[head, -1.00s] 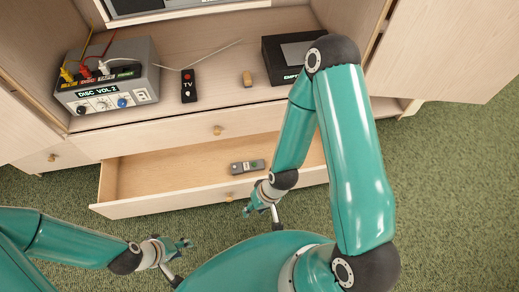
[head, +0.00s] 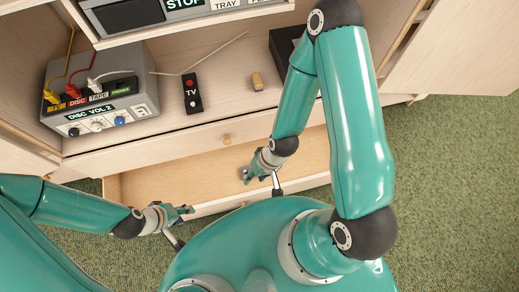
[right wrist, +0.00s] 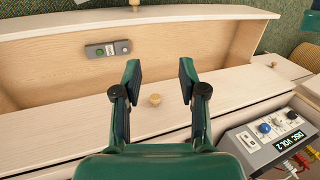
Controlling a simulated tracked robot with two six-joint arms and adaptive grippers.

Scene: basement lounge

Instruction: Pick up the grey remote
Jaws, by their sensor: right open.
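The grey remote (right wrist: 108,49), with a green round button, lies flat in the open drawer (right wrist: 185,45) in the right wrist view. In the head view the open drawer (head: 150,182) shows, but my right gripper and arm hide the remote. My right gripper (head: 248,174) is over the drawer; in the right wrist view its two fingers (right wrist: 160,82) are spread and empty, with the remote beyond and left of them. My left gripper (head: 187,215) is outside the drawer at its front left; its finger gap is unclear.
A closed drawer with a round knob (head: 227,140) is above the open one. On the shelf are a grey DISC VOL.2 box (head: 100,108) with cables, a black TV remote (head: 191,93), a small wooden block (head: 257,81) and a black box (head: 286,45).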

